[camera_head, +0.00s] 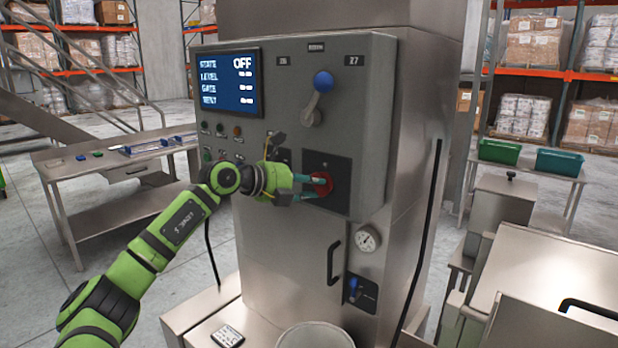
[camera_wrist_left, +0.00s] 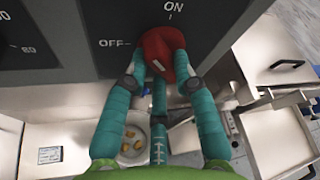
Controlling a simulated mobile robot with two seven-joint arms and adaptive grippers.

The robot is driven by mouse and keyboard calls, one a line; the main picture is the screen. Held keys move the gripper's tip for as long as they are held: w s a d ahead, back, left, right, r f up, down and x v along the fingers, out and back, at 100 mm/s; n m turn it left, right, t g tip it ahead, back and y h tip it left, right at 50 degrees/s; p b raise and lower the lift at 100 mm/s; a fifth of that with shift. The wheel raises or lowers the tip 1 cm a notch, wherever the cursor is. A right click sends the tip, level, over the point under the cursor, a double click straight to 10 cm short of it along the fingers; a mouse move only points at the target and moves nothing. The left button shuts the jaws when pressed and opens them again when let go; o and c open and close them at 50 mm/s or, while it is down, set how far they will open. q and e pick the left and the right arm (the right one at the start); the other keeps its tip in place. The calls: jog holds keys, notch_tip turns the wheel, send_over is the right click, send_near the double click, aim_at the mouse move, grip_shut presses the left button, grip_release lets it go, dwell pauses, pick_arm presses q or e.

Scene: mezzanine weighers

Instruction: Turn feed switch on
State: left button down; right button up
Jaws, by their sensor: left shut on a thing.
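The feed switch is a red rotary knob (camera_head: 323,183) on a dark plate low on the grey control panel (camera_head: 352,110). In the left wrist view the red knob (camera_wrist_left: 160,46) sits between an OFF label to its left and an ON label above it. A short white mark shows on the knob, but I cannot tell clearly which label it points to. My left gripper (camera_head: 312,188) has its teal fingers closed around the knob; the wrist view shows the fingers (camera_wrist_left: 163,72) on both sides of it. The panel's screen (camera_head: 228,83) reads STATE OFF. My right gripper is not in view.
A gauge (camera_head: 367,238) and a black door handle (camera_head: 334,262) are below. A round bin (camera_head: 316,338) stands under the panel. A steel bench (camera_head: 120,205) is at left, green bins (camera_head: 499,151) at right.

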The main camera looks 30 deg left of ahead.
pick_arm(q)
jog(key=shift+d+m+y, duration=0.1)
jog(key=shift+m+y, duration=0.3)
jog(key=shift+m, duration=0.3)
jog(key=shift+m+y, duration=0.4)
jog(key=shift+m, duration=0.2)
jog(key=shift+d+m+y+b, duration=0.2)
jog(key=shift+m+y+b, duration=0.15)
jog(key=shift+m+y, duration=0.85)
jog(key=shift+m, duration=0.3)
jog(key=c, duration=1.1)
grip_release()
jog(key=shift+o, duration=0.6)
jog(key=shift+r, duration=0.1)
jog(key=v, duration=1.2)
jog(key=shift+r, duration=0.2)
